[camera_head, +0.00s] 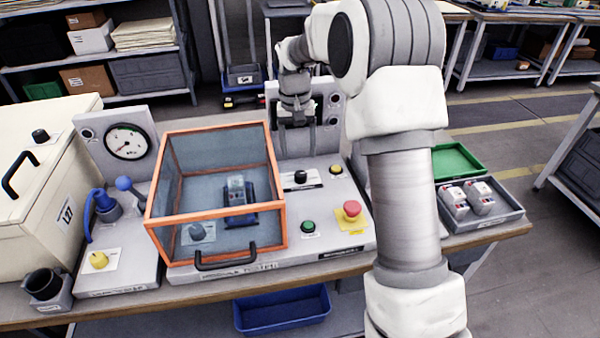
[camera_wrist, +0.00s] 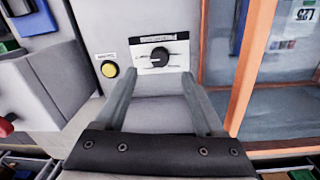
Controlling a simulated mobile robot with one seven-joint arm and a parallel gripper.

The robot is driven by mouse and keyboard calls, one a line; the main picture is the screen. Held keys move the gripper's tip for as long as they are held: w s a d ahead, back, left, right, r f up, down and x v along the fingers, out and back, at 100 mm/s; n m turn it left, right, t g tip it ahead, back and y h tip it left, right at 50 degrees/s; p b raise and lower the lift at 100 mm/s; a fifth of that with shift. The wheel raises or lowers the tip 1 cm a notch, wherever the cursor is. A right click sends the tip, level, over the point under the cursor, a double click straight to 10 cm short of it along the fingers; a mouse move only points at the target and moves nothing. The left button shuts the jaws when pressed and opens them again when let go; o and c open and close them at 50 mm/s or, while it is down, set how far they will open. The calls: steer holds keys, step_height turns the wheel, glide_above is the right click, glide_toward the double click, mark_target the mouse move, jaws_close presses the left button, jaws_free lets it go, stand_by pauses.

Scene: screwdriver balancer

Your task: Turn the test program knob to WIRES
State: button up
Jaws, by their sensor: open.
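The knob is black, on a white label plate; it shows below my gripper in the head view (camera_head: 300,177) and beyond the fingers in the wrist view (camera_wrist: 160,57). The plate's lettering is too small to read, so I cannot tell which setting it points at. My gripper (camera_head: 297,122) hangs in front of the grey back panel, above and behind the knob. In the wrist view its fingers (camera_wrist: 160,85) are spread wide, with nothing between them. The knob lies ahead of them, apparently apart from the tips.
A clear cover box with orange frame (camera_head: 284,222) stands left of the knob. A yellow button (camera_wrist: 109,69) is beside the plate. A green button (camera_head: 308,227) and a red mushroom button (camera_head: 352,208) sit nearer the front. A grey tray (camera_head: 481,221) with small devices lies right.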

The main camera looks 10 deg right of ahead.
mark_target(300, 173)
steer(key=f+b, duration=0.1)
steer(key=f, duration=0.6)
steer(key=shift+d+f, duration=0.15)
steer(key=shift+d, duration=0.05)
jaws_close()
